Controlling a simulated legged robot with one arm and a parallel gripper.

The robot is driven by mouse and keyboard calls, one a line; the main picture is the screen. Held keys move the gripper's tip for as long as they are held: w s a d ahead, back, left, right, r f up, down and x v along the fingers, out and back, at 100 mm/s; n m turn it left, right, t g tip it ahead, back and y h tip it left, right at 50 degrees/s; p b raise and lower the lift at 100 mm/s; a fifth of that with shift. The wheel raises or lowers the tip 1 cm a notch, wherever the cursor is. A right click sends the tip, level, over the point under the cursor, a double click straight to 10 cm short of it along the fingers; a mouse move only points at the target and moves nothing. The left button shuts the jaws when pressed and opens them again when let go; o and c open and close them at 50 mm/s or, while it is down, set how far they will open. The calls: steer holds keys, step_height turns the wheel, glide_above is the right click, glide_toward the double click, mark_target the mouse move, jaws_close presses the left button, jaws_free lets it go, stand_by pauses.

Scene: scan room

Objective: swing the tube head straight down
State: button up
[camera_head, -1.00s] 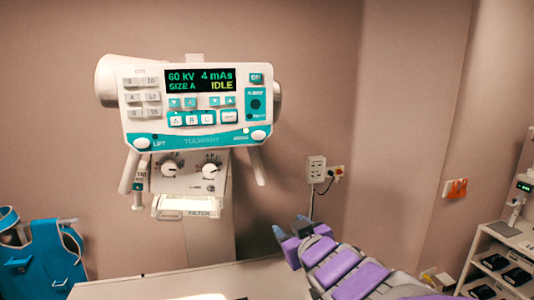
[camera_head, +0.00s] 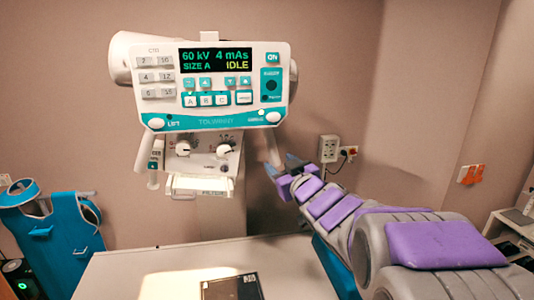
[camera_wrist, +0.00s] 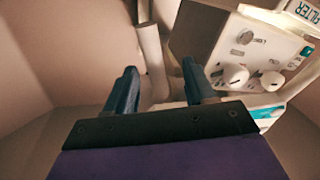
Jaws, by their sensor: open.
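The tube head (camera_head: 200,85) hangs at centre left, its control panel facing me and its display reading IDLE. Below the panel is a collimator box (camera_head: 205,160) with two knobs and a filter tray. Grey handles slope down from the panel; the right handle (camera_head: 274,148) ends by my gripper (camera_head: 281,166). In the wrist view the fingers of my gripper (camera_wrist: 160,75) are apart and empty, with a handle (camera_wrist: 153,58) showing in the gap between them. I cannot tell whether the fingers are around it or short of it. The collimator box also shows in the wrist view (camera_wrist: 250,55).
A table (camera_head: 120,280) with a dark plate (camera_head: 232,287) on it stands below the tube head. A blue apron (camera_head: 60,240) hangs at left. A wall outlet (camera_head: 328,148) is behind my arm. Shelves (camera_head: 515,235) stand at right.

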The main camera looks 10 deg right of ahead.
mark_target(275, 154)
steer(key=w, duration=0.3)
steer(key=w+a, duration=0.1)
steer(key=w, duration=0.4)
steer(key=shift+w+a+f, duration=0.1)
steer(key=shift+w+a, duration=0.1)
steer(key=shift+w, duration=0.2)
steer(key=shift+s+a, duration=0.1)
steer(key=shift+s+d+r, duration=0.15)
steer(key=shift+d, duration=0.25)
steer(key=shift+s+d+r, duration=0.1)
steer(key=shift+s+d, duration=0.05)
steer(key=shift+d, duration=0.4)
steer(key=shift+c, duration=0.7)
steer(key=shift+w+d+f, duration=0.1)
steer(key=shift+c, duration=0.7)
steer(key=shift+a, duration=0.45)
steer(key=c, duration=0.5)
jaws_close()
